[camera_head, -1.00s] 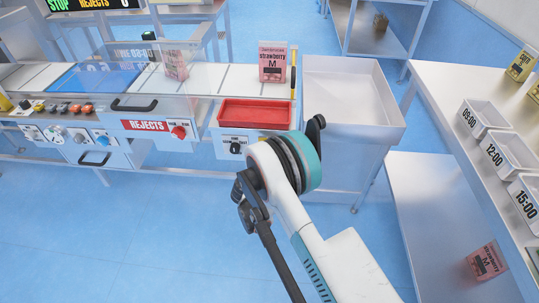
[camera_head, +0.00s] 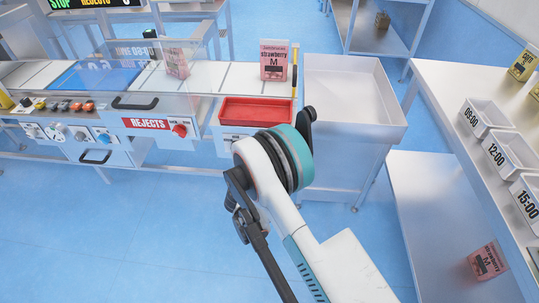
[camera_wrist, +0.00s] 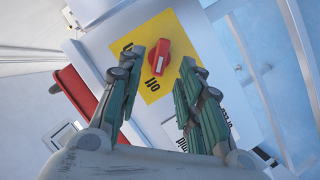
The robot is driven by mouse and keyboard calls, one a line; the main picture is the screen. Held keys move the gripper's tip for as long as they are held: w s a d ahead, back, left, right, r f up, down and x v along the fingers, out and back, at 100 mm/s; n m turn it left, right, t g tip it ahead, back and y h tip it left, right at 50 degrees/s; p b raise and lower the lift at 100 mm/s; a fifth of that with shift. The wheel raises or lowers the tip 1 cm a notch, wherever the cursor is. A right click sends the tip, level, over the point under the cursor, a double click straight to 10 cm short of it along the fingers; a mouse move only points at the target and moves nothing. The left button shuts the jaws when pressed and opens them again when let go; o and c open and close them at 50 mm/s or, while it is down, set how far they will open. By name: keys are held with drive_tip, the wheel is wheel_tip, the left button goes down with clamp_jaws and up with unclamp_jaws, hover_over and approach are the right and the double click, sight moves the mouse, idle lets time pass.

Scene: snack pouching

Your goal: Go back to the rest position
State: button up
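My gripper (camera_wrist: 160,64) shows in the wrist view with its two green-grey fingers apart and nothing held between them. A red rotary knob (camera_wrist: 158,57) on a yellow plate (camera_wrist: 126,48) appears beyond and between the fingers. The gap between the fingertips and the knob cannot be judged. In the head view my white arm with its teal ring rises from the lower right, and I cannot make out the gripper there.
A red tray (camera_head: 258,112) sits at the conveyor's end, with a pink strawberry pouch (camera_head: 274,60) behind it. A grey bin (camera_head: 352,92) stands beside it. The right table (camera_head: 440,82) carries labelled white trays. Another pink pouch (camera_head: 488,262) lies on its lower shelf. Blue floor is open in front.

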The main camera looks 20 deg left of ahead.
drive_tip(key=shift+v, duration=1.1)
